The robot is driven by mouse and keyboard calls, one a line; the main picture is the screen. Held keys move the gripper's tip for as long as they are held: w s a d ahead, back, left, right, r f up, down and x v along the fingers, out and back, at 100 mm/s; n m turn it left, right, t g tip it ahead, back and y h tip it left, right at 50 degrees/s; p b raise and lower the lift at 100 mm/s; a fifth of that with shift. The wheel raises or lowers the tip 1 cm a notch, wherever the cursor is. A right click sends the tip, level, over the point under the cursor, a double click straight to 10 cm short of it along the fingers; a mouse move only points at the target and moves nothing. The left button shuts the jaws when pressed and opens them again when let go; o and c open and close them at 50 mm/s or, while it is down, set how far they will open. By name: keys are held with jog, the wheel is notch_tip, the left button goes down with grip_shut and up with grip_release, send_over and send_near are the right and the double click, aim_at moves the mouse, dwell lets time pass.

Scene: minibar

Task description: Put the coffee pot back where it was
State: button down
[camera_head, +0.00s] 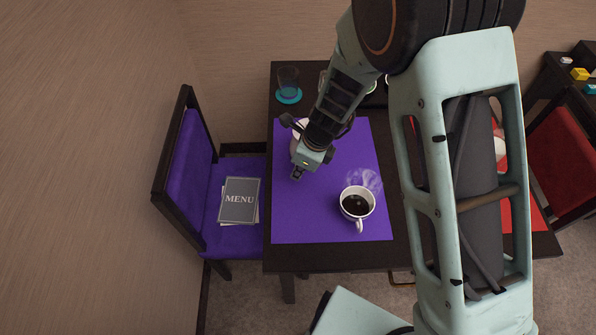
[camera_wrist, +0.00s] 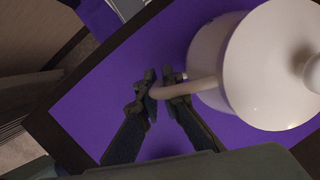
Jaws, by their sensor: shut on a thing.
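The white coffee pot (camera_wrist: 268,75) with its round lid fills the right of the wrist view. My gripper (camera_wrist: 168,88) is shut on the pot's handle (camera_wrist: 197,88), which lies between the fingertips. In the head view the pot (camera_head: 294,147) is mostly hidden behind my gripper and wrist, over the left part of the purple mat (camera_head: 300,222). I cannot tell whether its base touches the mat.
A white cup of steaming black coffee (camera_head: 357,204) stands on the mat, right of my gripper. A glass (camera_head: 288,78) on a teal coaster (camera_head: 288,96) is at the back left. A menu (camera_head: 239,200) lies on the purple chair (camera_head: 190,160). The mat's front left is clear.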

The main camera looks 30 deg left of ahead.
jog(key=shift+w+f, duration=0.1)
jog(key=shift+f, duration=0.05)
jog(key=shift+f, duration=0.2)
jog(key=c, duration=2.1)
grip_release()
